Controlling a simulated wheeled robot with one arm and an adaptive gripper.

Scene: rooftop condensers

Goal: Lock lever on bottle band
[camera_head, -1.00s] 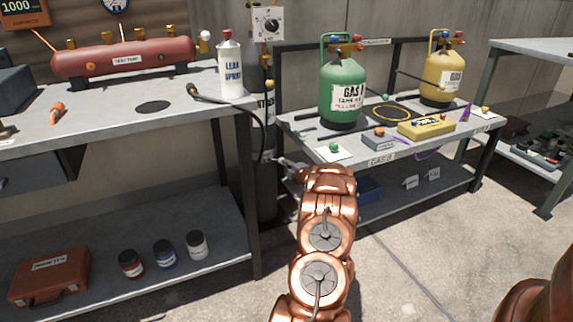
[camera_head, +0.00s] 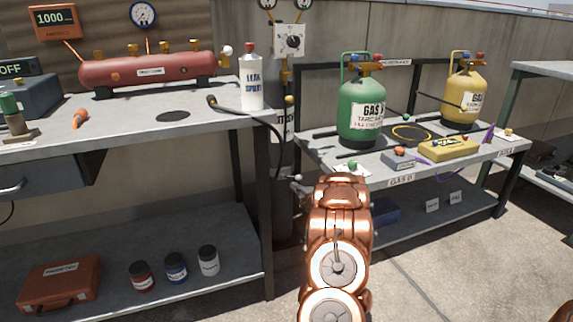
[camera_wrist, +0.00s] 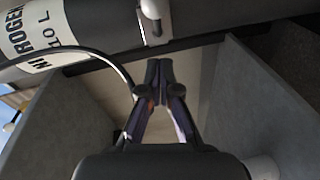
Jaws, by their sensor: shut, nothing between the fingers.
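The grey nitrogen bottle (camera_head: 284,215) stands upright in the gap between the two benches, partly hidden by bench legs and my arm. In the wrist view the bottle (camera_wrist: 95,42) crosses the top, with its white label at the left. A pale lever-like part (camera_wrist: 151,18) sticks out from the bottle near the top middle. The band itself is hard to tell from the dark strips there. My gripper (camera_wrist: 159,68) is shut and empty, its tips pointing at the bottle just below the pale part, seemingly apart from it. In the head view my gripper is not clearly visible.
Grey bench panels flank my gripper on both sides in the wrist view. A black hose (camera_wrist: 112,62) loops at the left. The left bench (camera_head: 120,130) holds a leak spray bottle (camera_head: 252,82); the right bench (camera_head: 330,157) holds green (camera_head: 362,110) and yellow (camera_head: 465,95) gas cylinders.

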